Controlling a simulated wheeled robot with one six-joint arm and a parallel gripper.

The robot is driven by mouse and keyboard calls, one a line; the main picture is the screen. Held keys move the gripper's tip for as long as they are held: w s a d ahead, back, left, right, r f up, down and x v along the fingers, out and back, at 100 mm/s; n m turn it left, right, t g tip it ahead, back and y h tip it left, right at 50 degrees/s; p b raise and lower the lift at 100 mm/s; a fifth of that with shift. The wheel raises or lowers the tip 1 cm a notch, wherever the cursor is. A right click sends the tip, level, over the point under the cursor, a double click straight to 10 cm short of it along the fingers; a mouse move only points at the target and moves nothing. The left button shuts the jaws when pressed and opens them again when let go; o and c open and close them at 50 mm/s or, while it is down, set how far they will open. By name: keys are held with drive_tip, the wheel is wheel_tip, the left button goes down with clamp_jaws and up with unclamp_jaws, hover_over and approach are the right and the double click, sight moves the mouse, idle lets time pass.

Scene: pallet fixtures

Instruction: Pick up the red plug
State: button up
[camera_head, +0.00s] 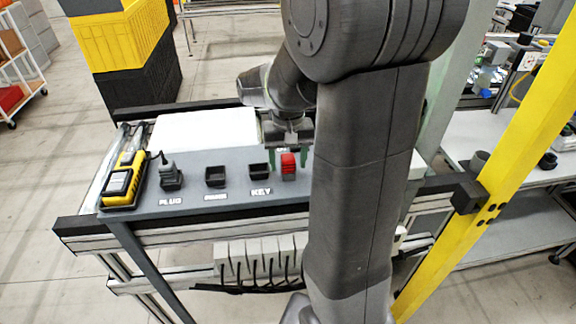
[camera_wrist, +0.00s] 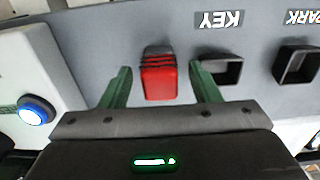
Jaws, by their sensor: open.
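The red plug (camera_head: 288,164) stands on the grey panel (camera_head: 232,199), to the right of the KEY socket (camera_head: 259,170). In the wrist view the red plug (camera_wrist: 158,75) lies between the two green fingers of my gripper (camera_wrist: 160,88), with a gap on each side. My gripper (camera_head: 288,153) is open and holds nothing. In the head view its fingers are close to the plug, and my arm hides part of the panel to the right. How far the fingertips are above the panel I cannot tell.
A second black socket (camera_head: 215,177) and a dark joystick-like fixture (camera_head: 170,176) above the PLUG label stand left of KEY. A yellow device (camera_head: 123,181) lies at the panel's left end. A blue button (camera_wrist: 34,112) is left of my gripper. A yellow post (camera_head: 500,170) rises at right.

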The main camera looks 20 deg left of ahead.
drive_tip(key=c, duration=1.1)
